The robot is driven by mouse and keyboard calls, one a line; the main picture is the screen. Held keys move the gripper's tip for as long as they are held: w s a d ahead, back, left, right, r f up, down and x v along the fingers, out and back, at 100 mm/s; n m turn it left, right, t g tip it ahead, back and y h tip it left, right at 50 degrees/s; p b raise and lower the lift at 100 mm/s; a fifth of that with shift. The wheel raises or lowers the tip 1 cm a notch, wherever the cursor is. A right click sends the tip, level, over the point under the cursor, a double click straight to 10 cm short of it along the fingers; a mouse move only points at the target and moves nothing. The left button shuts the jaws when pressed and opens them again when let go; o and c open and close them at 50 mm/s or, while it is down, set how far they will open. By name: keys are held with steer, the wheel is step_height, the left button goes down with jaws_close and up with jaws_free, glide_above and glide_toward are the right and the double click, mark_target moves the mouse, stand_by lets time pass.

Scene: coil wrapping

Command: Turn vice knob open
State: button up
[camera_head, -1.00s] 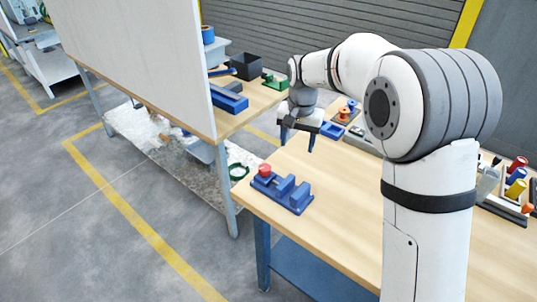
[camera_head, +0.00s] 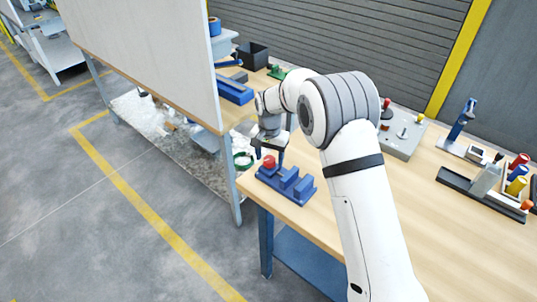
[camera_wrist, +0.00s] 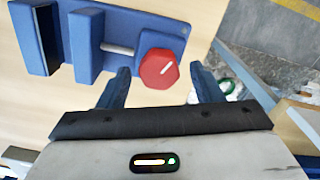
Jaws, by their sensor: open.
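The blue vice (camera_head: 288,184) sits at the near left corner of the wooden table. Its red knob (camera_head: 269,162) is on its left end. The knob is in front of the gap, nearer the right finger. In the head view my gripper (camera_head: 270,150) is just above the knob end of the vice.
A grey box with knobs (camera_head: 400,135) and a rack of coloured cylinders (camera_head: 515,185) stand further right. A white panel (camera_head: 150,60) rises from the neighbouring bench at the left.

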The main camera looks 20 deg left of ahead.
steer(key=shift+f, duration=0.2)
steer(key=shift+c, duration=0.5)
steer(key=c, duration=0.9)
steer(key=shift+r, duration=0.1)
